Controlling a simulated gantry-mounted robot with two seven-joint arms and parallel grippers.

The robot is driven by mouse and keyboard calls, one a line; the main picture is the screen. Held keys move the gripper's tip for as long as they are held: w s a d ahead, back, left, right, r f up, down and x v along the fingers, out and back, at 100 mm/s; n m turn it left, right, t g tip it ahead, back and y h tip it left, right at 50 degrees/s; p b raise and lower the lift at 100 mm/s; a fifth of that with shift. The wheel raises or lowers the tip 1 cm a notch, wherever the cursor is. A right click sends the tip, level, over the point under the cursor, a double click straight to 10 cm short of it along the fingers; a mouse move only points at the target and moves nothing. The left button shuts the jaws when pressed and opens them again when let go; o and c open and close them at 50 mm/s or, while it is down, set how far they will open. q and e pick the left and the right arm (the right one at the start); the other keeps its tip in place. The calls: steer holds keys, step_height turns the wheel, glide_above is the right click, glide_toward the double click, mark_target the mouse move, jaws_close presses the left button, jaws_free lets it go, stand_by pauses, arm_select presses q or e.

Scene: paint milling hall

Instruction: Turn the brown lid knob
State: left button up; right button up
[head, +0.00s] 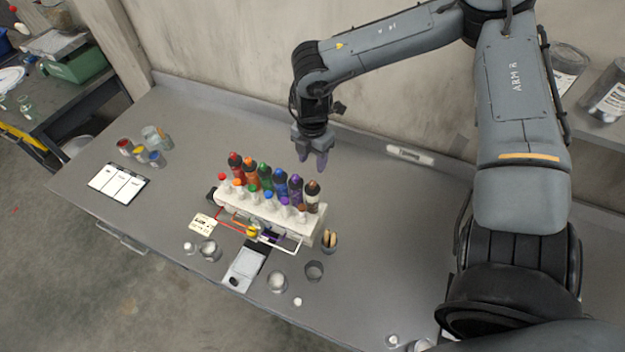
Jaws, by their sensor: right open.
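In front of the bottles is a row of small white parts with coloured tops, running from red at the left to brown at the right. My right gripper (311,164) points down behind the right part of the rack. My left gripper is not in view.
Small glass dishes (277,283), a grey pad (245,268) and a cup with brown contents (329,240) stand close before and beside the rack. Paint jars (125,147) and a white chart (118,183) lie left. A wall rises behind; the bench (400,215) is clear at right.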

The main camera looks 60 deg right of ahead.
mark_target(312, 182)
steer(key=shift+f+p, duration=0.5)
steer(key=shift+f, duration=4.3)
steer(key=shift+c, duration=0.4)
jaws_close()
